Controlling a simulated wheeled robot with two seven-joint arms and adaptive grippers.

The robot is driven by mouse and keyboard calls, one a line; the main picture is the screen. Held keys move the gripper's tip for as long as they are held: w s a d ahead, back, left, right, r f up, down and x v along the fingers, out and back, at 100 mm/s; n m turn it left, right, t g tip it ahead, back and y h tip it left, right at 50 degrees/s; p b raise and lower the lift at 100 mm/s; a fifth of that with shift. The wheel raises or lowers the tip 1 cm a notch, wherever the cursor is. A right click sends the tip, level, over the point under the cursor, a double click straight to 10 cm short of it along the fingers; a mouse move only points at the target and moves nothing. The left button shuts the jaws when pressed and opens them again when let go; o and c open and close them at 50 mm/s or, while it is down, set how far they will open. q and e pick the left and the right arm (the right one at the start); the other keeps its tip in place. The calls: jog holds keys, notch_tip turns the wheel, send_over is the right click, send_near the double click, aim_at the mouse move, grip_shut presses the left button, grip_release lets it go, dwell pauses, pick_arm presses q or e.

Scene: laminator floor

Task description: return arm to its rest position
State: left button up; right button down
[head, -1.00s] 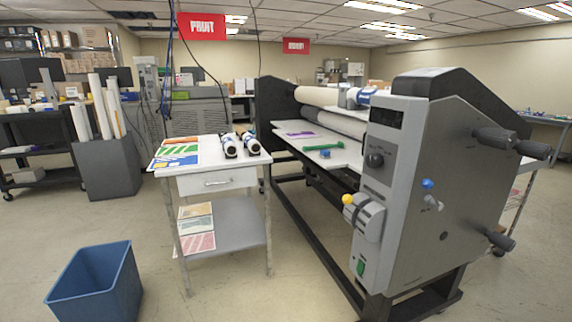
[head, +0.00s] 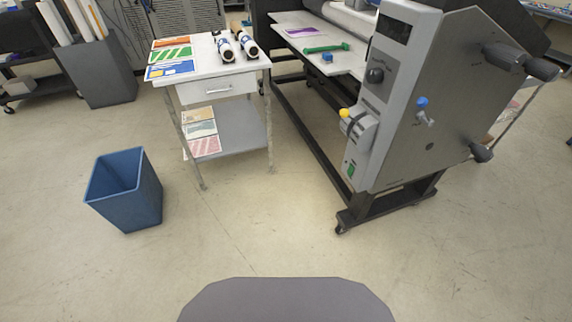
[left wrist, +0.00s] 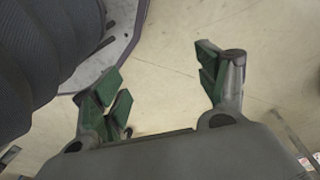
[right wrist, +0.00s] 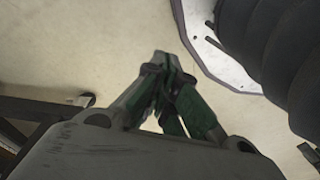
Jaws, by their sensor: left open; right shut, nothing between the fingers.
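My left gripper (left wrist: 165,88) shows in the left wrist view. Its green-padded fingers are wide apart with only bare floor between them. My right gripper (right wrist: 165,75) shows in the right wrist view. Its fingers are together with nothing held, above the pale floor. Neither gripper nor arm shows in the head view, so their place relative to the machine cannot be told from there.
The laminator (head: 420,110) stands at the right on a black frame. A white side table (head: 205,68) with prints and rolls stands left of it. A blue bin (head: 125,190) is on the floor at the left. The floor in front is clear.

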pick_arm(q)
jog(key=s+a+r+p, duration=0.1)
jog(key=s+a+p, duration=0.2)
jog(key=s+p, duration=0.5)
jog(key=s+a+r+p, duration=0.1)
jog(key=s+a+p, duration=0.1)
jog(key=s+p, duration=0.6)
jog(key=shift+s+a+r+g+y, duration=0.3)
jog(key=shift+s+a+r+g, duration=0.1)
jog(key=shift+s, duration=0.3)
pick_arm(e)
jog(key=s+d+r, duration=0.1)
jog(key=s+d, duration=0.2)
jog(key=s, duration=0.5)
jog(key=s+d+r, duration=0.1)
jog(key=s+d, duration=0.1)
jog(key=s, duration=0.7)
jog(key=shift+s+d+r+g+h, duration=0.2)
jog(key=shift+d+r+g+h, duration=0.1)
jog(key=shift+d+r+g, duration=0.1)
pick_arm(q)
jog(key=shift+f, duration=0.15)
pick_arm(e)
jog(key=shift+f, duration=0.15)
